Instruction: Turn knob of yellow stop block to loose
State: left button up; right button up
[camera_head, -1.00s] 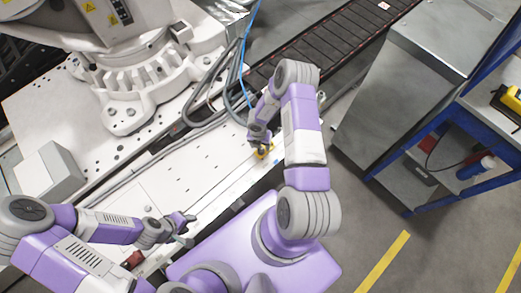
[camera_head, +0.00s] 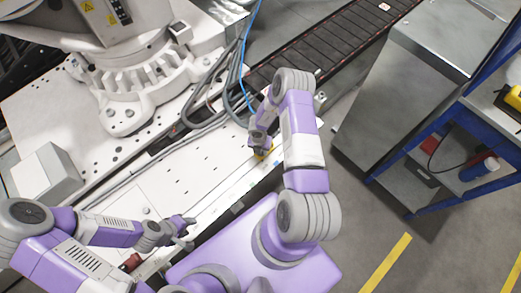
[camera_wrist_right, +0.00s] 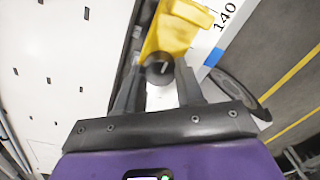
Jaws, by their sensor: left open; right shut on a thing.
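The yellow stop block (camera_wrist_right: 178,30) sits on a rail at the edge of the white platform, beside a scale marked 140. Its dark round knob (camera_wrist_right: 159,70) faces my right gripper (camera_wrist_right: 160,85), whose two fingers are shut on the knob. In the head view my right gripper (camera_head: 259,146) covers most of the yellow block (camera_head: 264,153); only a small yellow part shows. My left gripper (camera_head: 187,226) is open and empty above the near left part of the platform, away from the block. The knob's marking cannot be read.
The white platform (camera_head: 185,175) carries a large white robot base (camera_head: 140,80). Grey hoses and a blue cable (camera_head: 246,60) run behind my right gripper. A conveyor (camera_head: 330,45) extends to the upper right. A metal cabinet (camera_head: 400,100) and a blue shelf (camera_head: 440,200) stand at right.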

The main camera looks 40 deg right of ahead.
jog(key=shift+n, duration=0.3)
jog(key=n+p, duration=0.1)
jog(key=n, duration=0.1)
jog(key=shift+s+n, duration=0.1)
jog(key=shift+n, duration=0.3)
jog(key=n, duration=0.3)
jog(key=shift+n+p, duration=0.3)
jog(key=shift+n, duration=0.1)
jog(key=n, duration=0.4)
jog(key=shift+p, duration=0.3)
jog(key=n, duration=0.4)
jog(key=shift+d+t, duration=0.1)
jog(key=shift+t, duration=0.2)
jog(key=n, duration=0.4)
jog(key=shift+d+n, duration=0.1)
jog(key=shift+n, duration=2.1)
